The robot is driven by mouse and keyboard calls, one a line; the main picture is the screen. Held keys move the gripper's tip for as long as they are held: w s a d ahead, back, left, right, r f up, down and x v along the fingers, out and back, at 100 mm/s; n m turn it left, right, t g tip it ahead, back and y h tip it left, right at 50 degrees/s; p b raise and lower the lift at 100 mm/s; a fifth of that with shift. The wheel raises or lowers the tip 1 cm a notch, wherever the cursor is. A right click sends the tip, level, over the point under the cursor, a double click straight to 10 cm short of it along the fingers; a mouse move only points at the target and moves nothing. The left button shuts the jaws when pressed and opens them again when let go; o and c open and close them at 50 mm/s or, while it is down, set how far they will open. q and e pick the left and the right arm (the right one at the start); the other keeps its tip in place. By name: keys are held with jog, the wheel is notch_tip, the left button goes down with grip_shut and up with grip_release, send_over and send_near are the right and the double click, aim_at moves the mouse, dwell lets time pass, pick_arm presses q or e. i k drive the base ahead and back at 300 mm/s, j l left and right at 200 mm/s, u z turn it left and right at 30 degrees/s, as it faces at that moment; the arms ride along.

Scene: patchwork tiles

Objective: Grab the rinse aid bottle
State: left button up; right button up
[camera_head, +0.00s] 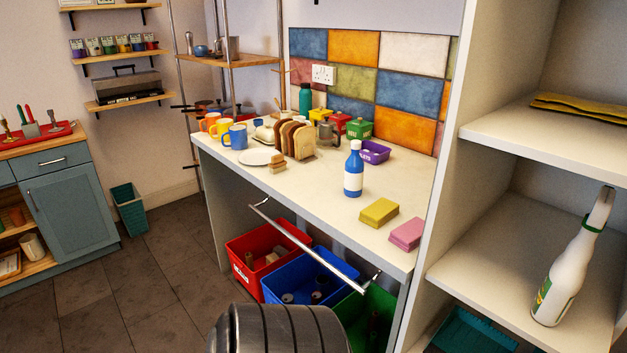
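A blue bottle with a white cap and a white label (353,169) stands upright on the white counter (312,185), right of the middle of the head view. It looks like the rinse aid bottle, but its label is too small to read. Nothing touches it. Neither of my grippers is in view.
Yellow (379,213) and pink (407,234) sponges lie in front of the bottle, and a purple tub (373,152) sits behind it. Sliced bread (298,140), a plate (261,157) and mugs (236,136) stand left. A rail (305,245) crosses the counter's front. White shelves (530,138) hold a spray bottle (572,264).

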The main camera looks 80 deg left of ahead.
aim_at(354, 167)
jog(key=u, duration=2.25)
jog(key=i+l+z, duration=0.1)
jog(key=i+z, duration=0.15)
jog(key=i, duration=0.15)
jog(key=i+z, duration=0.25)
jog(key=i, duration=0.15)
